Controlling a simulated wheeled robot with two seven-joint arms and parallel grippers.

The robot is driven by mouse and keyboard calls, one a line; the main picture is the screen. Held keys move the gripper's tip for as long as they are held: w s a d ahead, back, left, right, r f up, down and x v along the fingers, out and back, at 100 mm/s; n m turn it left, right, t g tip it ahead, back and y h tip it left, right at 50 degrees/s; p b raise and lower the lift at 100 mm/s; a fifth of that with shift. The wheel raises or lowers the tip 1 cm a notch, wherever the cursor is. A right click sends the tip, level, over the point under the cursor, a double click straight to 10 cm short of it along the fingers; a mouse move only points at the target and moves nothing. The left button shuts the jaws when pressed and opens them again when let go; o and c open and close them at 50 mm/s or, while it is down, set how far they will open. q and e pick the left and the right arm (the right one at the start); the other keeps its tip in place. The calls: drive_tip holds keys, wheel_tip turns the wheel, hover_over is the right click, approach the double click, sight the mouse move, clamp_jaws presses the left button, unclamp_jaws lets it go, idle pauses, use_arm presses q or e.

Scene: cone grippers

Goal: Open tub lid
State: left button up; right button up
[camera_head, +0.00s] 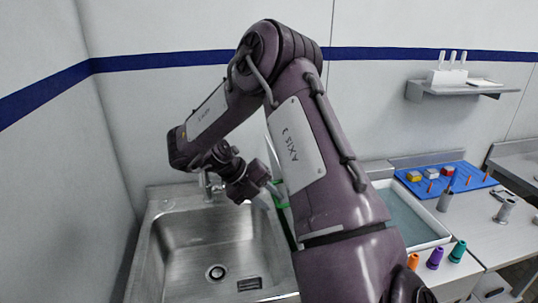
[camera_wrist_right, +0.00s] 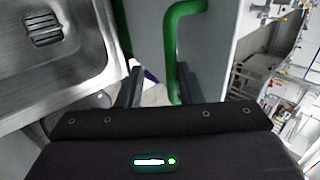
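My right gripper (camera_head: 257,180) is over the right rim of the sink in the head view, at the end of my large arm. In the right wrist view its two fingers (camera_wrist_right: 158,80) are apart, with nothing clearly held between them. A green bar-like handle (camera_wrist_right: 182,40) lies just ahead of the right-hand finger, beside a pale grey panel (camera_wrist_right: 147,35). Green edges (camera_head: 282,208) show beside the sink in the head view, mostly hidden by my arm. I cannot tell which part is the tub lid. My left gripper is not in view.
A steel sink (camera_head: 210,245) lies at the left. Right of my arm are a white tray (camera_head: 436,240) with a bluish-green inside, a blue mat (camera_head: 455,178) with small parts, and orange, purple (camera_head: 435,258) and teal cones. A shelf (camera_head: 462,88) hangs on the wall.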

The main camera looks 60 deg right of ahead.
drive_tip(key=shift+r, duration=0.2)
drive_tip(key=p+v, duration=0.7)
drive_tip(key=p, duration=0.1)
drive_tip(key=shift+w+a+r, duration=0.2)
drive_tip(key=shift+a+f, duration=0.1)
idle(0.6)
